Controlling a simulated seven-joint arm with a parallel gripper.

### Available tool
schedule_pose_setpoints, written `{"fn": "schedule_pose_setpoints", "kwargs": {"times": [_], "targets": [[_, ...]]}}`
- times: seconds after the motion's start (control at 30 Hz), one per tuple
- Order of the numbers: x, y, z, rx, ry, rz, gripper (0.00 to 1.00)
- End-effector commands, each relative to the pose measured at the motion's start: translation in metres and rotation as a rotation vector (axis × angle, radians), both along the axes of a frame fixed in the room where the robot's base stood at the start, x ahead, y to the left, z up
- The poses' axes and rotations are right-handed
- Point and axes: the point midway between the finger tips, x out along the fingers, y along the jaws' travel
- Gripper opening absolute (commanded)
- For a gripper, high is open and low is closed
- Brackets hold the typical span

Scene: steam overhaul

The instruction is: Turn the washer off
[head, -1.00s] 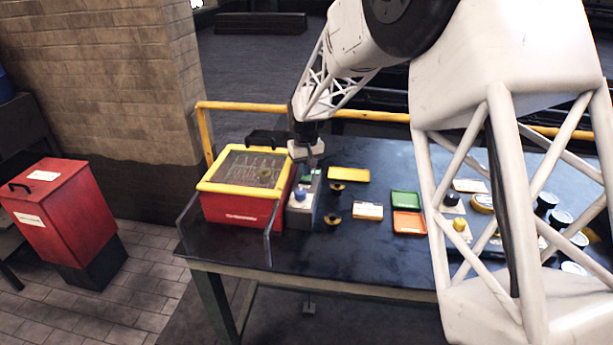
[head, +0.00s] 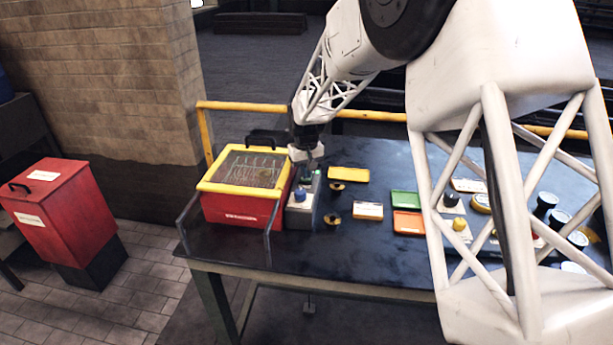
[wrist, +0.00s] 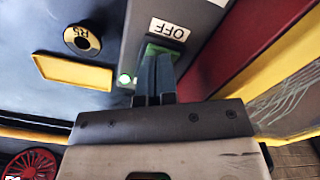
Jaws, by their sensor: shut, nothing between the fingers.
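The washer (head: 238,213) is a red box with a yellow-rimmed lid at the left of the table. A grey control box (head: 299,217) stands against its right side, with a blue knob (head: 299,195) on top. My gripper (head: 306,178) is shut and empty, pointing down at the rear of the control box. In the wrist view its fingertips (wrist: 157,60) are at a green switch (wrist: 149,50), covering part of it; I cannot tell whether they press it. An OFF label (wrist: 170,28) is beside the switch.
A yellow tray (head: 348,173), a green tray (head: 404,198) and an orange tray (head: 408,222) lie to the right. Small dark round parts are near the control box. A yellow rail (head: 245,106) runs behind the table. A red bin (head: 62,215) stands on the floor at left.

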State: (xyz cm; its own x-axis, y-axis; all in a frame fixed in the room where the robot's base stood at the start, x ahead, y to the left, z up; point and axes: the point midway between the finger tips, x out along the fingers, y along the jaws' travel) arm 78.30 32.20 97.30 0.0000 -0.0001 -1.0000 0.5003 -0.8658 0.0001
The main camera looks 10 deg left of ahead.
Motion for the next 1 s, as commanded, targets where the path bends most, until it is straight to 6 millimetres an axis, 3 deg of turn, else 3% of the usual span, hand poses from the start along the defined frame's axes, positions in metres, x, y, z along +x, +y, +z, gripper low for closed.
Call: {"fn": "schedule_pose_setpoints", "kwargs": {"times": [0.63,1.0], "targets": [[0.0,0.0,-0.005,0.0,0.0,0.0,0.0],[0.0,0.0,0.012,0.001,-0.001,0.0,0.0]]}}
